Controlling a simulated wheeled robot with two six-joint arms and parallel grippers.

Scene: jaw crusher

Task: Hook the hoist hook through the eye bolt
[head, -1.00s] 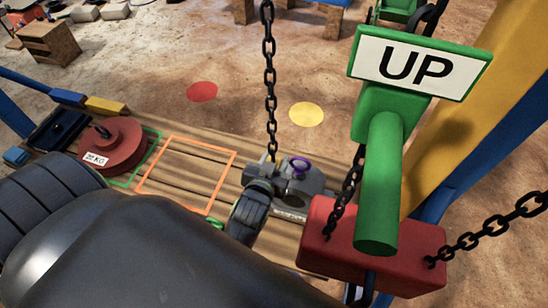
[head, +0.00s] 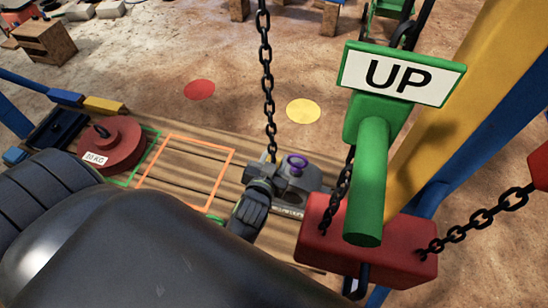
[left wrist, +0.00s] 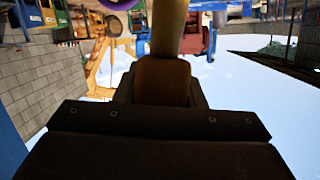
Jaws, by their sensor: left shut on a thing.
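The hoist chain (head: 268,90) hangs down in the head view to my left gripper (head: 262,178). My left gripper is shut on the hoist hook at the chain's lower end; a small yellowish part (head: 272,158) shows there, and the fingers hide most of the hook. The purple eye bolt (head: 297,161) stands on a grey metal part (head: 300,182) just right of the gripper. It also shows at the top of the left wrist view (left wrist: 115,3). I cannot tell whether hook and ring touch. My right gripper is not in view.
A red weight (head: 115,150) sits at left on the wooden deck, beside an empty orange outline (head: 190,170). At right hang a red block (head: 400,250) on chains and a green handle (head: 370,180) with an UP sign (head: 400,75). My left arm covers the lower left.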

